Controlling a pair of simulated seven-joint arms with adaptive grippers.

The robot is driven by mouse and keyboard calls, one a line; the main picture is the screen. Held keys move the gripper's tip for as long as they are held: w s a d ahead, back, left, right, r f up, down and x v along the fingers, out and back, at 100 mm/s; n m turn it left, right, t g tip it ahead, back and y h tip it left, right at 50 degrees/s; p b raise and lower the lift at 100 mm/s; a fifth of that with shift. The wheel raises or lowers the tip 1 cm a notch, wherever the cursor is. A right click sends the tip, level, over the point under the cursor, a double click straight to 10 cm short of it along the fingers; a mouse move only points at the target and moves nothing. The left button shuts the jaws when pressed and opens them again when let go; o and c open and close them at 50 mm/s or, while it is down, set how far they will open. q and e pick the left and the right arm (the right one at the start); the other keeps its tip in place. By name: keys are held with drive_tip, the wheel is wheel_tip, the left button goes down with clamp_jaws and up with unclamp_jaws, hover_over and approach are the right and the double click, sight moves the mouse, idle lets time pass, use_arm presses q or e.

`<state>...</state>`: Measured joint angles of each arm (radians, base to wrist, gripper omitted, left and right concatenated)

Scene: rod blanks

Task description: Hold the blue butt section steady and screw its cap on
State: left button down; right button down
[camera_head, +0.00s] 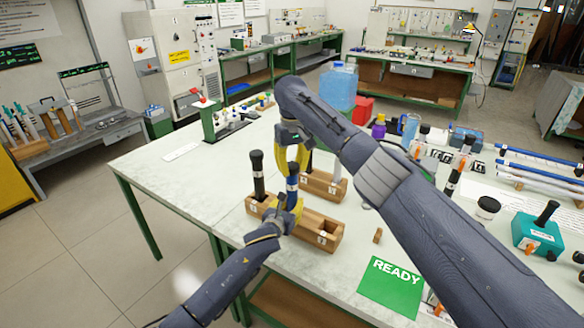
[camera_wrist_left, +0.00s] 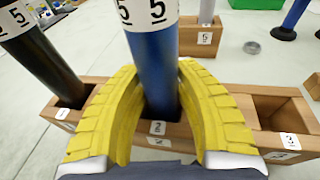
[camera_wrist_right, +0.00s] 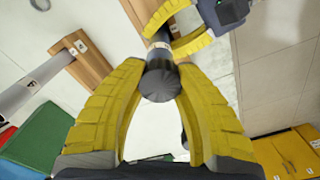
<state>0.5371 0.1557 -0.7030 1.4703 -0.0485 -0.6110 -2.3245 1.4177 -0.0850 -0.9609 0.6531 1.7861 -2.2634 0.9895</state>
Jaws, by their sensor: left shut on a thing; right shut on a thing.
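The blue butt section (camera_head: 292,184) stands upright in the middle slot of the front wooden block (camera_head: 310,228); it also shows in the left wrist view (camera_wrist_left: 158,70), with white bands marked 5. My left gripper (camera_head: 287,205) is shut around the blue section just above the block. My right gripper (camera_head: 297,158) is above it, pointing down. In the right wrist view its yellow fingers are shut on the black cap (camera_wrist_right: 160,80), at the top of the section. How far the cap is threaded on cannot be told.
A black section (camera_head: 257,172) stands in the block's left slot, close to my left gripper; the right slot is empty. A second wooden block (camera_head: 322,187) stands behind. A green READY card (camera_head: 391,288) and a teal box (camera_head: 538,234) are to the right. The table's left is mostly clear.

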drive_tip(key=shift+m, duration=0.7)
drive_tip(key=c, duration=1)
unclamp_jaws()
wheel_tip(320, 180, up, 12)
use_arm(q)
drive_tip(key=c, duration=0.9)
unclamp_jaws()
drive_tip(key=shift+c, duration=0.2)
drive_tip(key=v, duration=1.2)
